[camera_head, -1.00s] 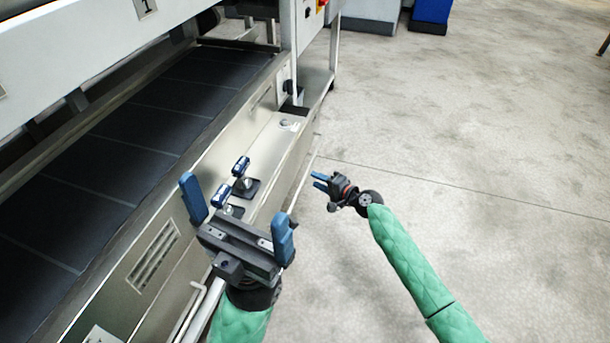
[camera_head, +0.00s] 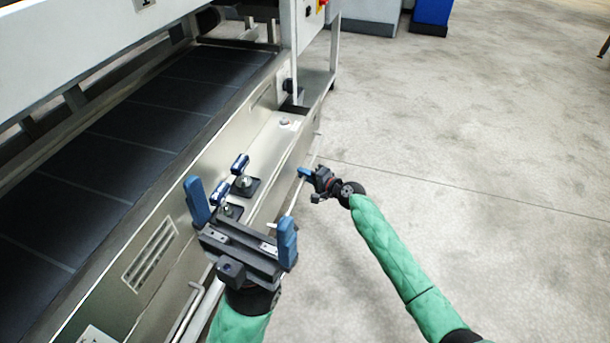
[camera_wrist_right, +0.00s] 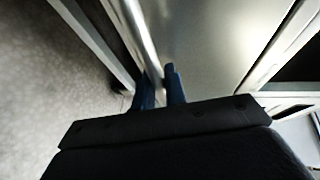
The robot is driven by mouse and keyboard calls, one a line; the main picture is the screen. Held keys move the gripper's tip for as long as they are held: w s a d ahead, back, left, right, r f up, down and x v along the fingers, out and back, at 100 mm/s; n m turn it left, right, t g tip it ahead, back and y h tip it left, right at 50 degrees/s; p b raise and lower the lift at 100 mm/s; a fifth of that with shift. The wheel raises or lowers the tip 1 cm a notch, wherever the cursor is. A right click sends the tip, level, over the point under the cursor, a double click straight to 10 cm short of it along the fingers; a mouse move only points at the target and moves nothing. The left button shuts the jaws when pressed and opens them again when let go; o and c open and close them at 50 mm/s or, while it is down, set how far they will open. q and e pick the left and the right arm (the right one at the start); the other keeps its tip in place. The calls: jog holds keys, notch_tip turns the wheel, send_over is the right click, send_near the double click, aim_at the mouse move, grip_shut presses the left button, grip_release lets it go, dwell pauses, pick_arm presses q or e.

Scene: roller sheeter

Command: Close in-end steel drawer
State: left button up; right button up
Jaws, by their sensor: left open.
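The steel side of the roller sheeter (camera_head: 262,152) runs diagonally across the head view. A thin pale bar (camera_head: 294,200) runs along its floor-side edge. In the right wrist view a shiny steel bar (camera_wrist_right: 138,28) runs beside a smooth steel panel (camera_wrist_right: 215,45). How far any drawer stands out is unclear. My right gripper (camera_head: 303,173) is at the bar by the machine's edge. Its blue fingers (camera_wrist_right: 160,88) are close together with a small gap, and the bar's end reaches them; whether they grip it is unclear. My left gripper (camera_head: 241,215) is wide open and empty, in front of the machine.
A bent bar (camera_head: 188,312) shows at lower left. The concrete floor (camera_head: 480,150) to the right is clear. A blue box (camera_head: 432,14) stands far back.

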jog(key=shift+a, duration=0.1)
grip_shut()
jog(key=w+a, duration=0.1)
jog(key=a, duration=0.2)
jog(key=w+a, duration=0.1)
jog(key=a, duration=0.3)
jog(key=w+a, duration=0.1)
jog(key=a, duration=0.3)
jog(key=shift+w, duration=0.3)
jog(key=shift+a, duration=0.2)
jog(key=o, duration=0.7)
grip_release()
jog(key=shift+w+a, duration=0.1)
jog(key=shift+a, duration=0.05)
jog(key=shift+r, duration=0.1)
